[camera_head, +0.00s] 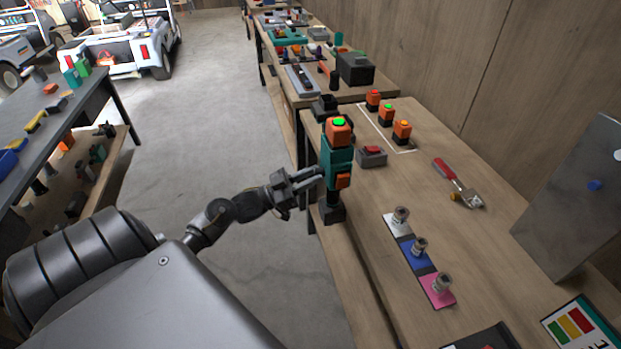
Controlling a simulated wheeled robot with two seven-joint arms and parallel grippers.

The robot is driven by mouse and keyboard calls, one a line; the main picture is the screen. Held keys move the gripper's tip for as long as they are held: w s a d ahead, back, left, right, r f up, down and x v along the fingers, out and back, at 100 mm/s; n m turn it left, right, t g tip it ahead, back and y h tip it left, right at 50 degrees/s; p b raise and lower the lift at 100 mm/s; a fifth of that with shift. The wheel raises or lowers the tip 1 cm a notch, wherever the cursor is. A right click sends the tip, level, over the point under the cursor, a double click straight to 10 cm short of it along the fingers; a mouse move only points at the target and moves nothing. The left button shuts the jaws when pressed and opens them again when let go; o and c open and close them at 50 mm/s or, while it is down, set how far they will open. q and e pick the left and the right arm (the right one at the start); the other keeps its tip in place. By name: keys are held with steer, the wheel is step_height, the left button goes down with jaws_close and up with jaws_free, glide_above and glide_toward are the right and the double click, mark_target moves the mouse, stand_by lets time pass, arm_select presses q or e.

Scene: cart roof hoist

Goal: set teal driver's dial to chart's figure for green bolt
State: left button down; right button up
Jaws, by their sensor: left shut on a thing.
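The teal driver (333,158) stands upright at the left edge of the wooden workbench, with an orange cap with a green top and an orange part low on its side. My left gripper (316,180) comes in from the left and is shut on the driver's body. The driver's dark lower end (332,212) is at the bench edge; I cannot tell whether it rests there. No dial figure is readable. A chart card with green, yellow and red blocks (572,324) is at the lower right, cut off by the frame; its figures are not readable. My right gripper is not in view.
Three sockets stand on a white, blue and pink strip (418,257). Orange blocks (387,115) stand at the back, near a grey box with a red top (371,156). A red-handled tool (457,182) lies right. A grey metal panel (575,200) stands at right.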

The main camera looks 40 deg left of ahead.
arm_select(q)
steer(key=m+g+h+b, duration=0.1)
steer(key=m+b, duration=0.2)
steer(key=m, duration=0.1)
steer(key=m+g+h+b, duration=0.1)
steer(key=m+g+b, duration=0.1)
steer(key=m+b, duration=0.2)
steer(key=m+g+h+b, duration=0.1)
steer(key=m+g+b, duration=0.1)
steer(key=m, duration=0.3)
steer(key=shift+w+a+r+b, duration=0.2)
steer(key=shift+a+b, duration=0.1)
steer(key=shift+b, duration=0.35)
steer(key=c, duration=1.3)
jaws_free()
steer(key=shift+o, duration=0.5)
steer(key=b+v, duration=0.2)
steer(key=v, duration=0.9)
steer(key=shift+w+b, duration=0.15)
steer(key=shift+b, duration=0.2)
